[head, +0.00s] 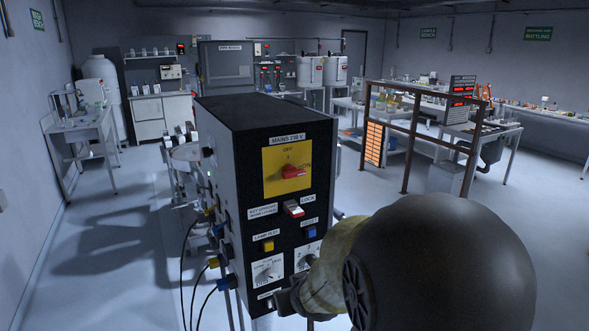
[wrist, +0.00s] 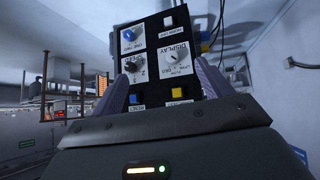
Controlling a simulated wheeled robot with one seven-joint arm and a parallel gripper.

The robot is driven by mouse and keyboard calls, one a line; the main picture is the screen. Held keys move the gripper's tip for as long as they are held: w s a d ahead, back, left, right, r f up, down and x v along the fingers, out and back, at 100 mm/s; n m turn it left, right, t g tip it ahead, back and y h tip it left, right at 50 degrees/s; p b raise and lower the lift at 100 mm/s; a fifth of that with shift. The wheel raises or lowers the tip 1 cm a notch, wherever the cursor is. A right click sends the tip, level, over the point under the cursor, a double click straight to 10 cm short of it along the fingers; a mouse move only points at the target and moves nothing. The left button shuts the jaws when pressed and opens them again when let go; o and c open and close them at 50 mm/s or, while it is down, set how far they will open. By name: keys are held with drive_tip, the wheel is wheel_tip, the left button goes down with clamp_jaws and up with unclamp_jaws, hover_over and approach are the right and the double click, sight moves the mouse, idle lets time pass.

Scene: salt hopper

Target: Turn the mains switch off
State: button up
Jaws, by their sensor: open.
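The mains switch is a red knob (head: 293,171) on a yellow plate (head: 274,180) near the top of the black panel, under a "MAINS 230 V" label. Its red handle lies towards the ON mark at the right; OFF is marked at the top. Below it is a red and white lock switch (head: 293,209). My gripper (head: 286,301) is low in front of the panel, partly hidden by my arm. In the wrist view my gripper (wrist: 162,82) is open, with the panel's lower controls, upside down, between and beyond its fingers. The mains switch cannot be made out there.
The panel also has a yellow button (head: 268,246), a blue button (head: 310,232) and a white dial plate (head: 267,270). Cables (head: 213,262) plug into the cabinet's left side. A brown frame (head: 412,140) stands at the right. The floor at the left (head: 110,260) is clear.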

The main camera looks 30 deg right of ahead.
sight(296, 175)
drive_tip(key=d+r+t+p, duration=0.1)
drive_tip(key=d+r+t, duration=0.2)
drive_tip(key=r, duration=0.3)
drive_tip(key=d+r+n+t+y+p, duration=0.1)
drive_tip(key=d+r+t, duration=0.2)
drive_tip(key=r, duration=0.4)
drive_tip(key=w+d+r+t+y+p, duration=0.1)
drive_tip(key=d+r+t, duration=0.2)
drive_tip(key=r, duration=0.4)
drive_tip(key=shift+r+n+t, duration=0.25)
drive_tip(key=shift+n+t, duration=0.05)
drive_tip(key=shift+n, duration=0.1)
drive_tip(key=shift+w+p, duration=0.25)
drive_tip(key=shift+p, duration=0.05)
drive_tip(key=w+p, duration=0.1)
drive_tip(key=w, duration=0.4)
drive_tip(key=w+p, duration=0.2)
drive_tip(key=w, duration=0.4)
drive_tip(key=w+p, duration=0.2)
drive_tip(key=w, duration=0.4)
drive_tip(key=shift+w+a, duration=0.1)
drive_tip(key=shift+a, duration=0.2)
drive_tip(key=c, duration=1)
